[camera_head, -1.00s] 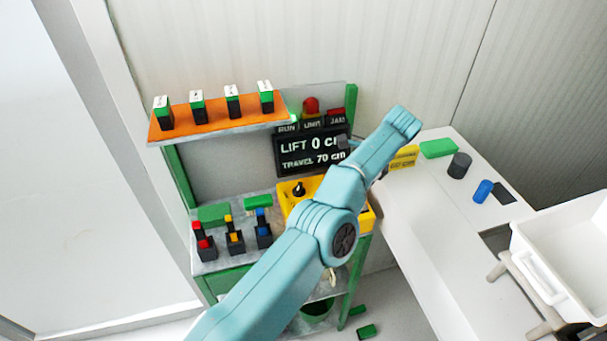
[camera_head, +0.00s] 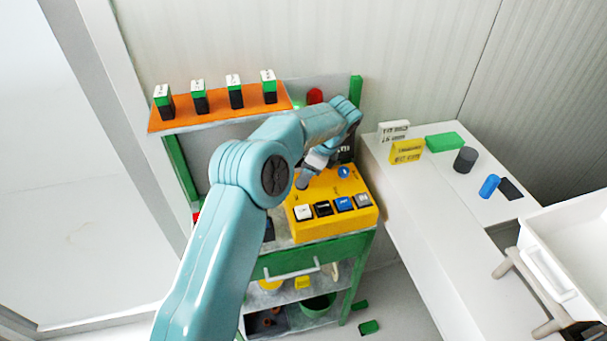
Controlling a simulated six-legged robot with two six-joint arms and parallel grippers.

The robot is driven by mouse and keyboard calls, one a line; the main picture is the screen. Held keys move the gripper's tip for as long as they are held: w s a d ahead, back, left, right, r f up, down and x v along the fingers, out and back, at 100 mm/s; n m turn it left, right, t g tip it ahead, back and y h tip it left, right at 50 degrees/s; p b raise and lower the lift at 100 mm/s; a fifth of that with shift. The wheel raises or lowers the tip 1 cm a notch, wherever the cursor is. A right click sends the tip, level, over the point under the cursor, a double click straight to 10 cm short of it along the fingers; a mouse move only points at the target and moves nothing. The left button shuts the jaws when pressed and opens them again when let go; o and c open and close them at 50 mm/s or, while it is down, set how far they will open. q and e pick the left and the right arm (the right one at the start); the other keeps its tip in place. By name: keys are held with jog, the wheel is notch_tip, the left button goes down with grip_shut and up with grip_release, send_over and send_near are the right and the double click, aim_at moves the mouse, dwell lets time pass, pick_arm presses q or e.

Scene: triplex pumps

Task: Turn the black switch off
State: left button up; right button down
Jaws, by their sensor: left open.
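The yellow control box (camera_head: 312,228) stands on the green workbench. Its front row has a white, a black, a blue and a grey button; the black button (camera_head: 323,208) is second from the left. A round blue control (camera_head: 344,172) sits at its back right. My left gripper (camera_head: 303,182) points down at the back left of the box, where the black switch is; the gripper hides that switch. The gripper is open, though its fingers are hard to make out. I cannot tell if it touches the switch. My right gripper is not in view.
An orange shelf (camera_head: 215,117) with several green-and-black blocks is above the bench at left. My left arm hides most of the display and bench left. A white table (camera_head: 440,200) at right holds signs, a green block (camera_head: 444,141) and cylinders. A white bin (camera_head: 570,250) stands far right.

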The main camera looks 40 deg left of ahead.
pick_arm(q)
jog(key=shift+w+a+f, duration=0.1)
jog(key=shift+f, duration=0.35)
jog(key=shift+w+a+f, duration=0.1)
jog(key=shift+f, duration=0.35)
jog(key=shift+s+a+f, duration=0.1)
jog(key=shift+s+a, duration=0.1)
jog(key=shift+s, duration=0.05)
jog(key=shift+w+d, duration=0.1)
jog(key=c, duration=0.8)
